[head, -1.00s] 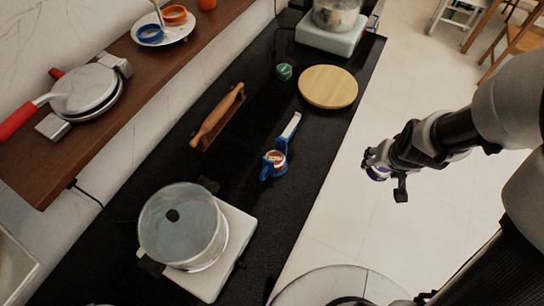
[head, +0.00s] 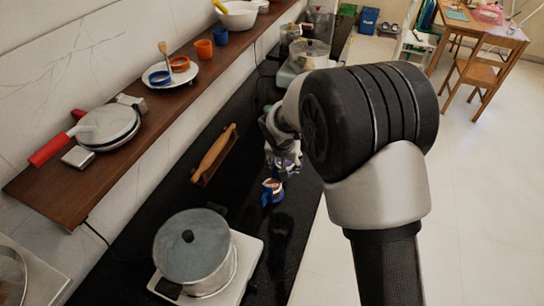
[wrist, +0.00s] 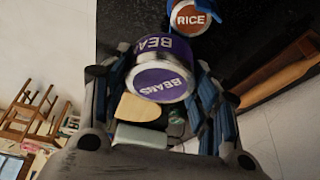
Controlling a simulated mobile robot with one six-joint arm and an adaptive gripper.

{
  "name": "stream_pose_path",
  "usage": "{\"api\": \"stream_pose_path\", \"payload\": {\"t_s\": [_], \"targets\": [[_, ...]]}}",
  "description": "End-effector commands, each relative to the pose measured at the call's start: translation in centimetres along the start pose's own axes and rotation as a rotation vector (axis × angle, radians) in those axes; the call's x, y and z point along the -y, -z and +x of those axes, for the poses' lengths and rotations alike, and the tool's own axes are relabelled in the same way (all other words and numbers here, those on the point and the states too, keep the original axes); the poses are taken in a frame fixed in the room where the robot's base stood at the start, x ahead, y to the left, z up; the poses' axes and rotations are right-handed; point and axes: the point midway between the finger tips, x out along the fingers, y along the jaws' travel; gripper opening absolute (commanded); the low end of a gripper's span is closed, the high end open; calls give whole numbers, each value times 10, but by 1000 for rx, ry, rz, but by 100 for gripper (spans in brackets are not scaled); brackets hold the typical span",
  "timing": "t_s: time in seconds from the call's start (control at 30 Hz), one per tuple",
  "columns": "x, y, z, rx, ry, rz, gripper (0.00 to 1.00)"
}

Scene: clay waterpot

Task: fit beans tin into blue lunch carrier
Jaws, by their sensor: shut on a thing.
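The beans tin (wrist: 160,82), with a purple label and a pale metal rim, is between the fingers of my gripper (wrist: 160,95) in the wrist view. My gripper is shut on it. In the head view my gripper (head: 283,150) is over the black counter, just beyond the blue lunch carrier (head: 267,198), with part of the purple tin showing below it. A rice tin (wrist: 190,17) with a brown label sits in the carrier, whose blue parts (wrist: 218,9) show at the top of the wrist view. The carrier's free compartment is not clearly visible.
A lidded pot (head: 193,247) stands on a white hot plate (head: 243,257) at the near end. A wooden rolling pin (head: 214,153) lies left of the carrier. The brown shelf (head: 60,195) runs along the wall. My arm hides part of the counter.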

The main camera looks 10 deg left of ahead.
Motion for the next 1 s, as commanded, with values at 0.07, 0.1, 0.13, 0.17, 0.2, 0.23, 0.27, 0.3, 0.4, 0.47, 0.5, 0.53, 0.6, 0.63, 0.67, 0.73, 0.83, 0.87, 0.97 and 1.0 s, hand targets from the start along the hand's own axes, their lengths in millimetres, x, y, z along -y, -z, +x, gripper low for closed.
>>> {"api": "stream_pose_path", "payload": {"t_s": [0.07, 0.1, 0.13, 0.17, 0.2, 0.23, 0.27, 0.3, 0.4, 0.47, 0.5, 0.53, 0.6, 0.63, 0.67, 0.73, 0.83, 0.87, 0.97, 1.0], "targets": [[21, 4, 2, -1, -1, 4, 24], [28, 5, 2, 0, -3, 8, 24], [32, 6, 2, -1, -4, 10, 24], [36, 7, 2, -1, -4, 12, 24], [39, 7, 3, 0, -6, 15, 24], [40, 7, 3, 0, -6, 16, 24], [41, 7, 4, 0, -6, 17, 24], [42, 7, 4, 0, -7, 18, 24], [42, 6, 8, 0, -7, 18, 24], [42, 4, 10, 0, -7, 17, 24], [42, 3, 13, 0, -7, 17, 24], [42, 2, 15, 0, -7, 17, 24], [42, 0, 20, 0, -7, 17, 24], [42, -1, 22, 0, -7, 17, 24], [42, -2, 25, 0, -6, 17, 24], [42, -4, 30, 1, -6, 18, 24], [42, -7, 37, 1, -7, 18, 24], [41, -8, 38, 1, -7, 18, 24], [41, -8, 41, 0, -6, 17, 24], [41, -9, 42, 0, -6, 17, 24]]}}
